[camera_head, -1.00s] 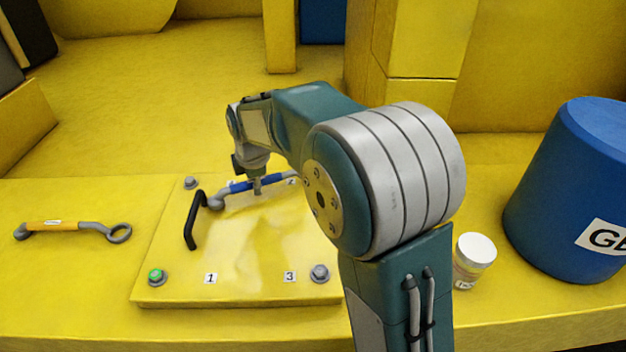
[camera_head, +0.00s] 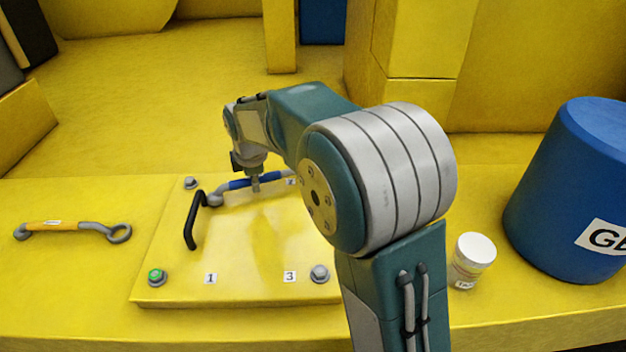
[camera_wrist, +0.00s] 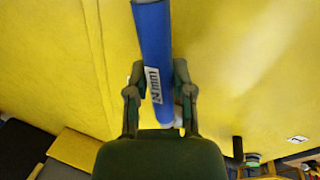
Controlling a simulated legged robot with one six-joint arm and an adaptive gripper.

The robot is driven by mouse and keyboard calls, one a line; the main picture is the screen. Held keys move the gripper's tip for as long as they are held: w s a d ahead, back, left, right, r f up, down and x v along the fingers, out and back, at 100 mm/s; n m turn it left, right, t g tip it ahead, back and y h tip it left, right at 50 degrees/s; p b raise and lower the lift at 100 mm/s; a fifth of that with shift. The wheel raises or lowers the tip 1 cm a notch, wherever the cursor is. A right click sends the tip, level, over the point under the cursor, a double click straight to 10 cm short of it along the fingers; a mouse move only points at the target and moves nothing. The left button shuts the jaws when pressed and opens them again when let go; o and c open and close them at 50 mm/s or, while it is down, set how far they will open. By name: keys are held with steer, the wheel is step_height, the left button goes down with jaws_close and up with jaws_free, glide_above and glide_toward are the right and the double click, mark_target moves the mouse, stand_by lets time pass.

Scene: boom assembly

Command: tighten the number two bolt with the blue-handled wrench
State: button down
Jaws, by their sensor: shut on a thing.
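The blue-handled wrench (camera_head: 238,184) lies over the back part of the yellow plate (camera_head: 240,280). My gripper (camera_head: 255,186) is shut on its blue handle from above. In the wrist view the handle (camera_wrist: 153,60), with a size label, runs between the two fingers of my gripper (camera_wrist: 160,95). The grey left end of the wrench (camera_head: 214,199) is by the black handle's top. The wrench's right end and the number two bolt are hidden behind my arm.
A black handle (camera_head: 192,220) stands on the plate. Other bolts are at back left (camera_head: 190,183), front left with a green top (camera_head: 156,276), and front right (camera_head: 319,273). An orange-handled wrench (camera_head: 70,227) lies left. A jar (camera_head: 472,262) and blue drum (camera_head: 575,195) stand right.

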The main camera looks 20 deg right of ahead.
steer(key=shift+w+r+m, duration=0.1)
steer(key=shift+w+m, duration=0.2)
steer(key=shift+w, duration=0.05)
steer(key=shift+s+a+n, duration=0.1)
steer(key=shift+s+n, duration=0.5)
steer(key=shift+s, duration=0.05)
steer(key=shift+r, duration=1.85)
